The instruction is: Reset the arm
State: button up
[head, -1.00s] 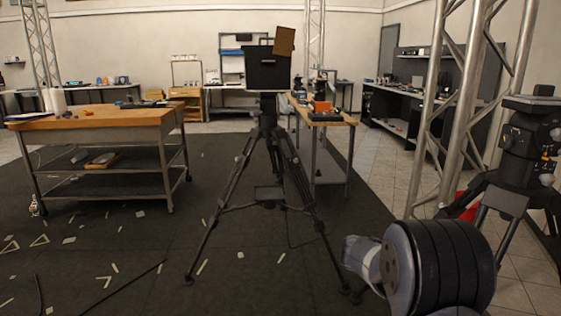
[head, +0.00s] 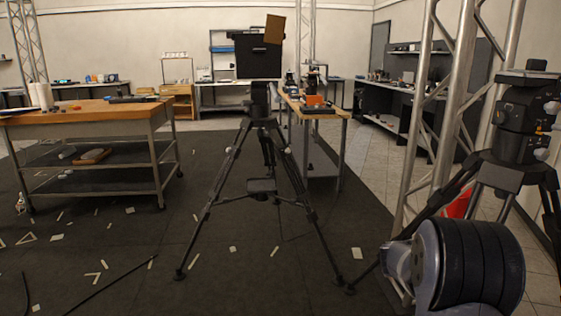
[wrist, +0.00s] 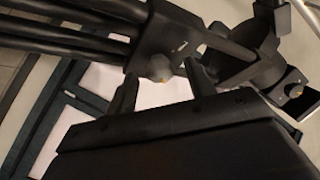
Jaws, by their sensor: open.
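My gripper (wrist: 163,84) shows in the wrist view as a broad dark block with two short fingers pointing up the picture. The fingers stand apart with nothing held between them. Dark tripod-like legs and a knob (wrist: 158,67) appear beyond the fingertips; I cannot tell whether they touch. In the head view, a thick grey and black ringed link of my arm fills the lower right corner, and the gripper itself is not visible there.
A tripod with a dark box (head: 258,57) stands ahead in the middle. A wooden-topped workbench (head: 85,113) is at left, a narrow bench (head: 335,112) behind the tripod. A metal truss (head: 455,90) and another tripod-mounted device (head: 524,120) stand at right. Scraps and dark cables lie on the floor mat.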

jog(key=shift+s+a+f+n+t+y+b, duration=0.1)
jog(key=shift+s+n+t+y+b, duration=0.35)
jog(key=shift+n+t+b, duration=1.7)
jog(key=shift+s+a+n+t+y+b, duration=0.1)
jog(key=shift+s+n+t+y+b, duration=0.4)
jog(key=shift+n, duration=3.1)
jog(key=shift+s+a+f+n+t+y+b, duration=0.15)
jog(key=shift+n+t+y+b, duration=0.4)
jog(key=shift+n+t+b, duration=1.7)
jog(key=shift+r+n+g+p, duration=0.1)
jog(key=shift+n+g+p, duration=0.45)
jog(key=shift+g, duration=0.25)
